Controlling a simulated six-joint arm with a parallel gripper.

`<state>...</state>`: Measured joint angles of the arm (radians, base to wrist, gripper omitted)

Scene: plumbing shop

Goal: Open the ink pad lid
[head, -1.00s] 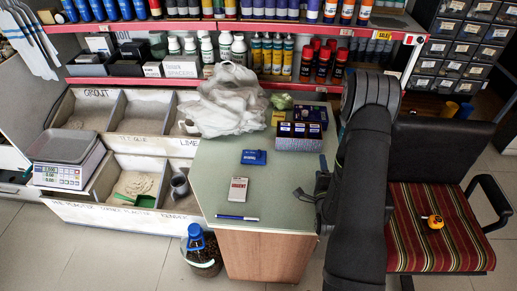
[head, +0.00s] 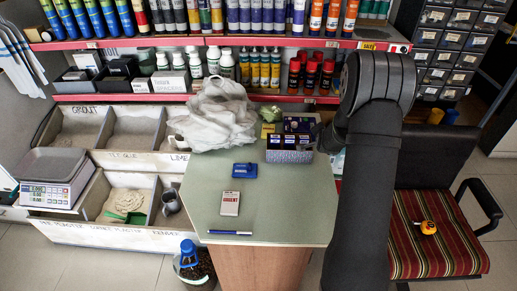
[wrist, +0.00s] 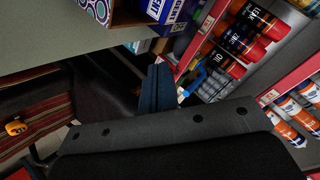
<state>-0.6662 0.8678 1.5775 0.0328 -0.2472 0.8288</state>
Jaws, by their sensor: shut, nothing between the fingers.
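A flat blue case with a small pale label (head: 244,170), which looks like the ink pad, lies on the green-grey counter top (head: 205,215). It looks shut, though it is too small to make out a lid seam. My gripper's fingers (wrist: 156,88) are together and empty in the wrist view, beside the counter's edge. In the head view my arm hides most of the gripper, right of the counter. The blue case does not show in the wrist view.
A pale card marked URGENT (head: 230,203) and a blue pen (head: 230,233) lie in front of the case. A patterned box (head: 290,156) and a white plastic bag (head: 215,120) stand behind it. A striped chair (head: 440,255) is at right. Bare counter surrounds the case.

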